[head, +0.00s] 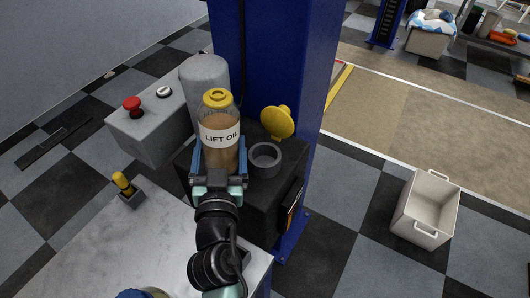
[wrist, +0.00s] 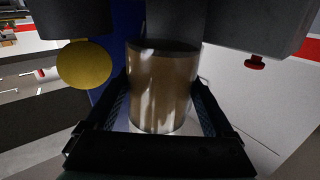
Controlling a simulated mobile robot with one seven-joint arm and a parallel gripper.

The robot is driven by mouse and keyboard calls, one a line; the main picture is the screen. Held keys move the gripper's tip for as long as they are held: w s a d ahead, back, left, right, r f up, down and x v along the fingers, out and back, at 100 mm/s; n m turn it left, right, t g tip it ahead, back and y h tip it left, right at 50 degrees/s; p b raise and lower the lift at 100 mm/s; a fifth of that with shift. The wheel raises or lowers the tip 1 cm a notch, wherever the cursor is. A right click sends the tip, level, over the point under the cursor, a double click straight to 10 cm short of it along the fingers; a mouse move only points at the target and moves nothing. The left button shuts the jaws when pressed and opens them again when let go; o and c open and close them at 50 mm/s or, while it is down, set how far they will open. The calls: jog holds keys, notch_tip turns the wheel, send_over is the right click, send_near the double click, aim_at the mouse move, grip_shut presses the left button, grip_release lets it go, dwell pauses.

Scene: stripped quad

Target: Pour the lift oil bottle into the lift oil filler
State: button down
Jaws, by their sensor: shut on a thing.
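The lift oil bottle (head: 219,156) is clear with brown oil, a white "LIFT OIL" label and a yellow top. It looks upright. My gripper (head: 219,165) is shut on its lower part, with a blue finger on each side. The bottle's brown body (wrist: 162,88) also fills the middle of the wrist view, between the fingers. The lift oil filler (head: 264,160) is a grey ring-shaped opening on a black box, just right of the bottle in the head view. Its yellow lid (head: 278,122) stands open behind it and also shows in the wrist view (wrist: 84,65).
Behind and left are a grey cylinder (head: 204,80) and a grey control box (head: 148,125) with a red button (head: 132,105). A blue column (head: 270,70) rises behind the filler. A yellow-handled item (head: 123,184) stands on the grey bench (head: 110,245). A white crate (head: 425,209) is on the floor.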

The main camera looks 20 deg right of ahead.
aim_at(204, 156)
jog(key=shift+a+f+m+p, duration=0.15)
jog(key=shift+f+m+p, duration=0.1)
jog(key=shift+m, duration=0.45)
jog(key=shift+a+f+m+p, duration=0.15)
jog(key=shift+m+p, duration=0.05)
jog(key=shift+m, duration=0.5)
jog(key=shift+a+f+m+g+y+p, duration=0.1)
jog(key=shift+f+m+g+y+p, duration=0.15)
jog(key=shift+m+p, duration=0.6)
jog(key=shift+a+f+m+g+y+p, duration=0.1)
jog(key=shift+m+g+y+p, duration=0.2)
jog(key=shift+m+p, duration=0.5)
jog(key=shift+w+a+f+m, duration=0.1)
jog(key=shift+a+m, duration=0.1)
jog(key=shift+m, duration=0.25)
jog(key=shift+a+y+p, duration=0.1)
jog(key=shift+y+p, duration=0.15)
jog(key=shift+p, duration=0.2)
jog(key=shift+a+r+m+y+p, duration=0.1)
jog(key=shift+a+m+y+p, duration=0.1)
jog(key=shift+a+m+p, duration=0.45)
jog(key=shift+a+r+m+y+p, duration=0.1)
jog(key=shift+a+m+y+p, duration=0.15)
jog(key=shift+m+p, duration=0.65)
jog(key=shift+w+a+f+m+g+y+p, duration=0.1)
jog(key=shift+a+f+m+g+y+p, duration=0.1)
jog(key=shift+f+m, duration=0.15)
jog(key=shift+a+f+m+g+y+p, duration=0.1)
jog(key=shift+f+m+p, duration=0.1)
jog(key=shift+m, duration=0.2)
